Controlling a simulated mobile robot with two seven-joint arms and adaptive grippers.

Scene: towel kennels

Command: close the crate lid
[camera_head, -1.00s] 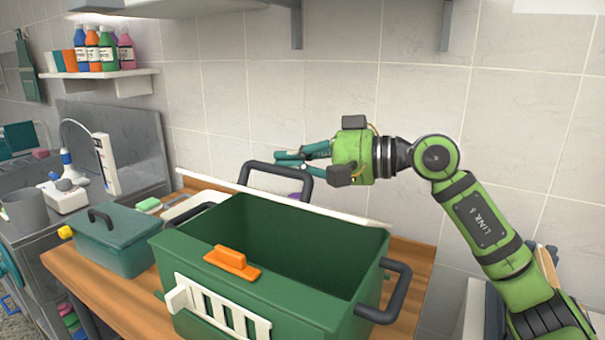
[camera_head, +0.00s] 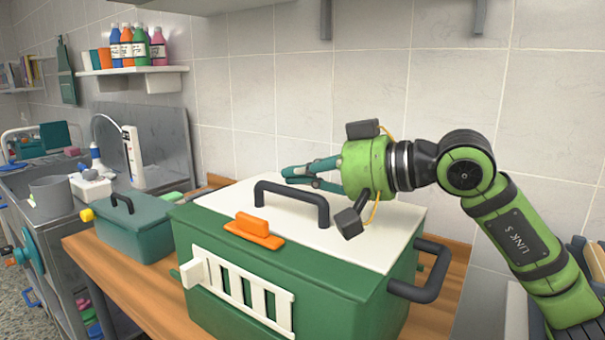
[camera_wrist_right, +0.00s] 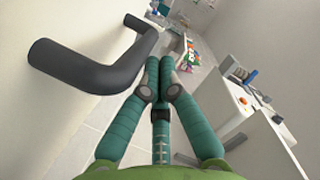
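The green crate (camera_head: 340,305) stands on the wooden table, with a white barred panel on its front. Its white lid (camera_head: 370,240) lies over the top opening and looks flat on the rim; the inside is hidden. A black handle (camera_head: 290,190) stands up from the lid, and it also shows in the right wrist view (camera_wrist_right: 75,70). An orange latch (camera_head: 255,228) sits at the front edge. My right gripper (camera_head: 288,175) is just above the lid, beside the handle. Its fingers meet in the wrist view (camera_wrist_right: 160,65) with nothing between them. My left gripper is not in view.
A smaller teal box (camera_head: 135,228) with a lid and handle stands left of the crate. A black side handle (camera_head: 430,275) sticks out at the crate's right. A tiled wall is close behind. A shelf (camera_head: 165,70) with bottles hangs at upper left.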

